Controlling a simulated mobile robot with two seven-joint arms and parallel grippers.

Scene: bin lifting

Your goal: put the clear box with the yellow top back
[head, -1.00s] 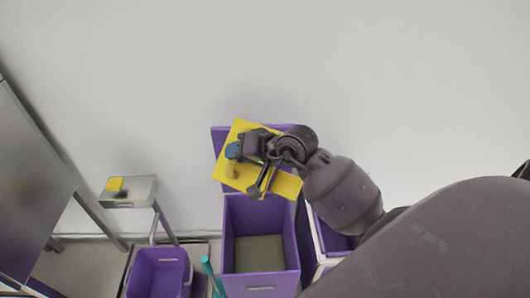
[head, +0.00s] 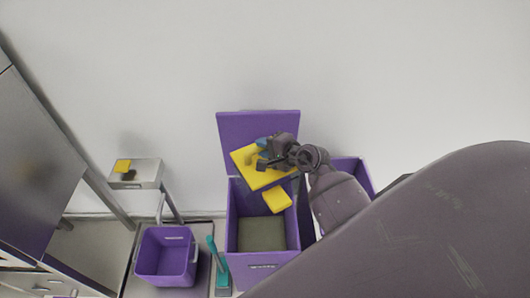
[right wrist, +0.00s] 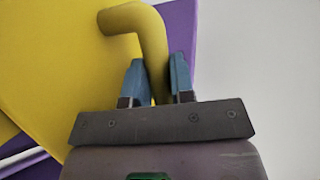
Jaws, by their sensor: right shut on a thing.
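The yellow top (head: 247,163) is a flat plate, tilted, above the back of an open purple bin (head: 284,240). My right gripper (head: 264,153) is over it. In the right wrist view, the blue fingertips (right wrist: 154,82) are shut on a bent yellow handle (right wrist: 150,38) that stands out from the yellow plate (right wrist: 45,70). A smaller yellow block (head: 277,200) shows just below the plate; I cannot tell whether it belongs to the same box. The clear walls cannot be made out. My left gripper is not in view.
The bin's purple lid (head: 237,130) stands raised behind. Another purple bin (head: 352,172) is partly behind my right arm. A smaller purple bin (head: 166,262) and a teal-handled tool (head: 212,245) stand left. A grey stand (head: 148,172) holds a yellow piece (head: 122,166).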

